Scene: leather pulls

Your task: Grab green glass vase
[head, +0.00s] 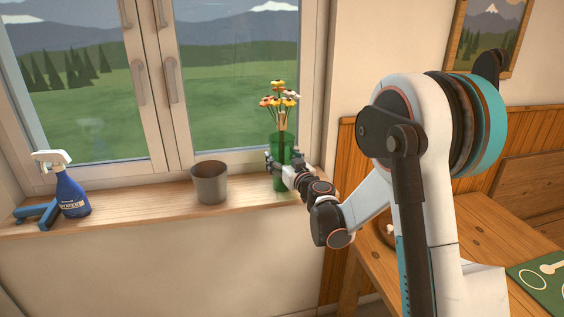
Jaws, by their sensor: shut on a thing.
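The green glass vase (281,148) stands upright at the right end of the wooden windowsill. Several orange, yellow and pink flowers (279,98) rise out of it. My gripper (279,163) is at the vase's middle, shut on it, coming from the right front. The fingers and my wrist hide part of the vase's lower right side. The vase's base appears to be on or very close to the sill; I cannot tell which.
A grey pot (210,184) stands on the windowsill (150,197) left of the vase. A blue spray bottle (71,190) is at the far left. The window frame (315,80) is close behind the vase. A wooden table (500,235) stands at right.

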